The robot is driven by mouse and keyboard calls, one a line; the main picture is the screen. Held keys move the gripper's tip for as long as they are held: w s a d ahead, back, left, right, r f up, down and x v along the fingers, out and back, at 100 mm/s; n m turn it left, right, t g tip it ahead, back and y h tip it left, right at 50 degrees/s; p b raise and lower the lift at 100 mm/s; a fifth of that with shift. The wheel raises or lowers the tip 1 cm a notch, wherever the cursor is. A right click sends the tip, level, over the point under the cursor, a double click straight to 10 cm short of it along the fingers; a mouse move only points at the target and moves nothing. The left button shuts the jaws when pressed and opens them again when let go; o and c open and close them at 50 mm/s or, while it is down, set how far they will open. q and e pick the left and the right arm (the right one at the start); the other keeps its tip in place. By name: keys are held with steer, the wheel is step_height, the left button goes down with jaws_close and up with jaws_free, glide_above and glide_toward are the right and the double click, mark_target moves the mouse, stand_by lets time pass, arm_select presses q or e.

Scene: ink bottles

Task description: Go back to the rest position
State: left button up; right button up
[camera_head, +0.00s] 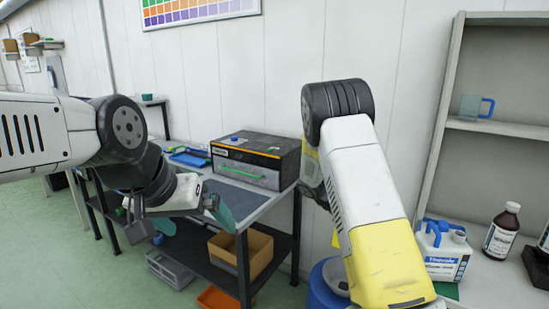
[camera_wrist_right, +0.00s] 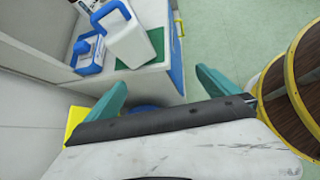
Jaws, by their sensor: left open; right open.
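My left gripper (camera_head: 194,221) hangs in front of the dark workbench in the head view, its teal fingers apart with nothing visible between them. My right arm rises in the middle of the head view and hides its own gripper there. In the right wrist view my right gripper (camera_wrist_right: 161,78) has its teal fingers spread and empty, above a white surface with a blue edge. A brown bottle with a white label (camera_head: 502,232) stands on the counter at the right. A white jug with a blue handle (camera_head: 441,249) stands left of it, and a white jug also shows in the wrist view (camera_wrist_right: 132,46).
The workbench (camera_head: 243,201) carries a black and grey case (camera_head: 256,160); a cardboard box (camera_head: 240,252) is on its lower shelf. A shelf unit (camera_head: 497,128) with a mug (camera_head: 475,107) is at the right. A brown round object with yellow rims (camera_wrist_right: 300,85) is close to my right gripper.

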steer(key=s+a+r+m+t+y, duration=0.4)
steer(key=s+a+r+m+y, duration=0.1)
steer(key=s+r, duration=0.5)
steer(key=s+a+r+m+t+y, duration=0.4)
steer(key=s+a+r+m+y, duration=0.2)
steer(key=s+a+r, duration=0.3)
steer(key=s+r+m, duration=0.1)
steer(key=s+r, duration=0.1)
steer(key=s, duration=0.2)
steer(key=shift+a+t+y, duration=0.3)
steer(key=shift+t, duration=0.1)
